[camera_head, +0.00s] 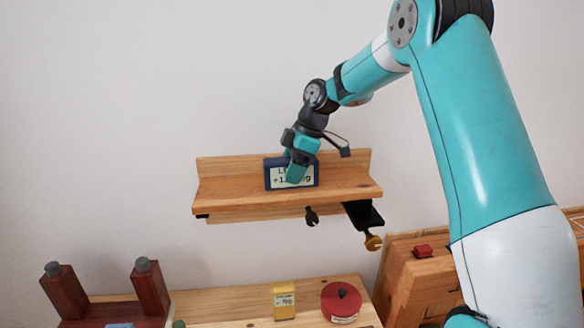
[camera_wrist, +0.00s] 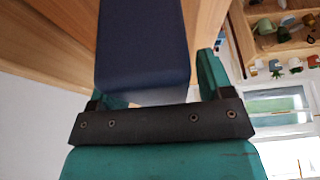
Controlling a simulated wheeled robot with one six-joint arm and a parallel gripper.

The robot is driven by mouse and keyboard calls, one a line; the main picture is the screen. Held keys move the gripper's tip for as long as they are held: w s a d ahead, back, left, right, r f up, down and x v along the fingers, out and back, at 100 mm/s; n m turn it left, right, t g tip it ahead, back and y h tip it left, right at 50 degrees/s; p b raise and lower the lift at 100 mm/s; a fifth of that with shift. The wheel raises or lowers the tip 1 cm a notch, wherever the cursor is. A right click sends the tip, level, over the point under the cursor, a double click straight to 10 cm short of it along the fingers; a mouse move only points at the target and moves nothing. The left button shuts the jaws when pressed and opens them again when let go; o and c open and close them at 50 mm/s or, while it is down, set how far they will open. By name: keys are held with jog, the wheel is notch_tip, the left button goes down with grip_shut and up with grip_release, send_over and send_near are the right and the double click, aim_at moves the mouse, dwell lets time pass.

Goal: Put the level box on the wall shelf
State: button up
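The level box (camera_head: 276,176) is a dark blue box with a pale display face. It stands upright on the wooden wall shelf (camera_head: 235,198), near the middle, and seems to rest on the board. My gripper (camera_head: 298,170) is at the box, with a teal finger in front of part of its display. In the wrist view the blue box (camera_wrist: 143,45) lies between the fingers of my gripper (camera_wrist: 160,85). A gap shows between the box and the right finger. The left finger is partly hidden behind the box, so contact there cannot be told. The fingers look open.
A black bracket with a brass knob (camera_head: 372,241) and a small dark hook (camera_head: 312,216) hang under the shelf. Below are a wooden bench (camera_head: 235,305), a yellow box (camera_head: 284,300), a red round tin (camera_head: 341,302) and red-brown posts (camera_head: 150,287). Both shelf ends are clear.

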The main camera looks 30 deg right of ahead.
jog(key=shift+r+p, duration=0.3)
jog(key=p+v, duration=0.1)
jog(key=v, duration=1.1)
jog(key=shift+d, duration=0.1)
jog(key=s+a+m+g+y, duration=0.1)
jog(key=s+a+m, duration=0.1)
jog(key=s+a, duration=0.55)
jog(key=s+a+m, duration=0.1)
jog(key=s+a, duration=0.3)
jog(key=a, duration=0.7)
jog(key=s+a+f+m, duration=0.1)
jog(key=s+a+f, duration=0.1)
jog(key=s, duration=0.7)
jog(key=s+a+f+m, duration=0.2)
jog(key=s+f, duration=0.3)
jog(key=s, duration=0.5)
jog(key=shift+a+g+h, duration=0.4)
jog(key=shift+a, duration=0.1)
jog(key=shift+s+f, duration=0.1)
